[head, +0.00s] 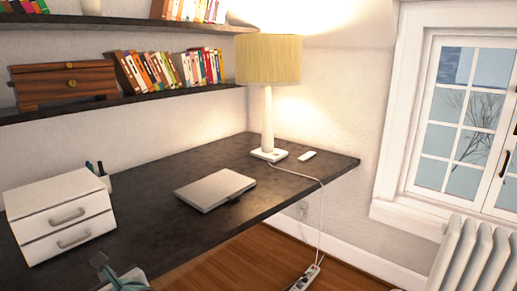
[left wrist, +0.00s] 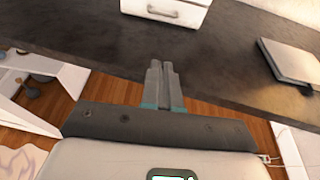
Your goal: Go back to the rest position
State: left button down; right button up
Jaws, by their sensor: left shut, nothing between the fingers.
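My left gripper (head: 101,262) shows at the bottom edge of the head view, in front of the dark desk (head: 150,225). In the left wrist view its two grey fingers (left wrist: 161,66) lie side by side, shut with nothing between them. They point toward the desk's front edge and the white drawer box. I cannot tell the exact gap between fingertips and desk. My right gripper is in neither view.
On the desk are a white two-drawer box (head: 62,212), a closed laptop (head: 216,188), a lit lamp (head: 268,62) and a pen cup (head: 103,181). Shelves (head: 130,101) with books hang above. A radiator (head: 476,257) stands at right, and a power strip (head: 306,278) lies on the wooden floor.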

pick_arm(q)
jog(key=s+d+f+n+g+h+p, duration=0.1)
jog(key=s+d+f+n+g+h, duration=0.2)
jog(key=f, duration=0.4)
jog(key=s+d+f+n+g+h+p, duration=0.1)
jog(key=s+d+f+g+h, duration=0.15)
jog(key=s+f, duration=0.35)
jog(key=s+d+f+n+g+h+p, duration=0.2)
jog(key=d+f+g, duration=0.1)
jog(key=f, duration=0.5)
jog(key=s+d+f+n+h+p, duration=0.2)
jog(key=s+d+f+n+h, duration=0.1)
jog(key=n, duration=0.8)
jog(key=s+d+f+n+h+p, duration=0.3)
jog(key=s+d+f+n+h, duration=0.1)
jog(key=s+d+n, duration=0.4)
jog(key=s+f+n, duration=0.1)
jog(key=n, duration=0.1)
jog(key=shift+s+d+n, duration=0.2)
jog(key=shift+s+n, duration=0.05)
jog(key=shift+n, duration=0.15)
jog(key=shift+h, duration=0.25)
